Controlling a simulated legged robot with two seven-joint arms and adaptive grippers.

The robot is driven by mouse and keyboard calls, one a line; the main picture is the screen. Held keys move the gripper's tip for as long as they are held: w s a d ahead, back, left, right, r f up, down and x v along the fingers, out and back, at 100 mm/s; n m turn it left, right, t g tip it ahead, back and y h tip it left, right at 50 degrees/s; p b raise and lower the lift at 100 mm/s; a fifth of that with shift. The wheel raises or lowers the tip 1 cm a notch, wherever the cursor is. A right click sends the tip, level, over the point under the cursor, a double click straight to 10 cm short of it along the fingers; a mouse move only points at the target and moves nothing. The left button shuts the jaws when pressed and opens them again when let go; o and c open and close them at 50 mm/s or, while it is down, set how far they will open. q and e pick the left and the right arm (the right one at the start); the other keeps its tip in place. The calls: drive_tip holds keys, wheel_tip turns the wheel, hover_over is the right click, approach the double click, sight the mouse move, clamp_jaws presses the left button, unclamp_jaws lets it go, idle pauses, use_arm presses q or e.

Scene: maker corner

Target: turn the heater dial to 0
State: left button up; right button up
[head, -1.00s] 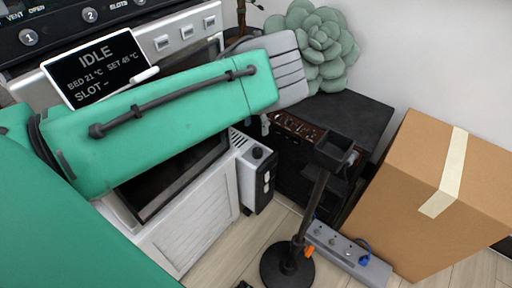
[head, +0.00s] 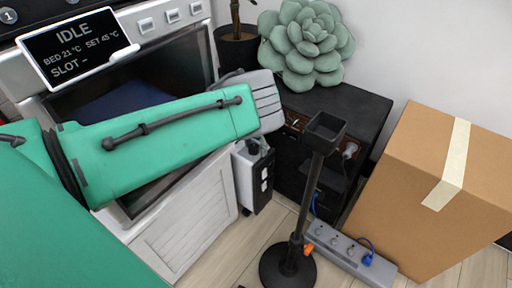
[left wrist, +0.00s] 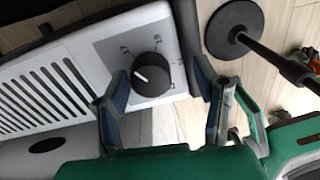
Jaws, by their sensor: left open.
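The heater (head: 246,183) is a small white and dark unit on the floor in the head view, partly behind my left arm. Its round black dial (left wrist: 152,76) shows large in the left wrist view, on a pale panel with small markings too blurred to read surely. The dial's white pointer mark points to the upper left. My left gripper (left wrist: 164,92) is open, with its two fingers on either side of the dial in that view and a visible gap to each. In the head view, the gripper is over the heater's top. My right gripper is not in view.
A black stand (head: 309,180) rises from a round base just right of the heater. Behind are a black cabinet (head: 350,105) and a succulent (head: 305,45). A power strip (head: 345,248) and a cardboard box (head: 420,210) are at right. A white oven-like machine (head: 185,215) is at left.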

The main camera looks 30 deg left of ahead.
use_arm(q)
drive_tip(key=shift+a+f, duration=0.3)
drive_tip(key=shift+a, duration=0.35)
drive_tip(key=c, duration=1.1)
drive_tip(key=shift+s+a, duration=0.1)
drive_tip(key=shift+a, duration=0.15)
drive_tip(key=shift+c, duration=0.2)
drive_tip(key=shift+d, duration=0.25)
drive_tip(key=shift+d+n, duration=0.2)
drive_tip(key=shift+n, duration=0.2)
drive_tip(key=shift+a+n+b, duration=0.25)
drive_tip(key=shift+n+b, duration=0.1)
drive_tip(key=shift+n, duration=1.15)
drive_tip(key=n, duration=0.2)
drive_tip(key=shift+d+n+b, duration=0.15)
drive_tip(key=shift+n+b, duration=0.15)
drive_tip(key=n, duration=0.5)
drive_tip(key=shift+s+t+b, duration=0.1)
drive_tip(key=shift+t+b, duration=0.2)
drive_tip(key=shift+b, duration=0.1)
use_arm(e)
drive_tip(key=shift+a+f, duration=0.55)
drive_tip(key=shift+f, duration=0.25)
use_arm(q)
drive_tip(key=shift+d+n, duration=0.1)
drive_tip(key=shift+n, duration=0.3)
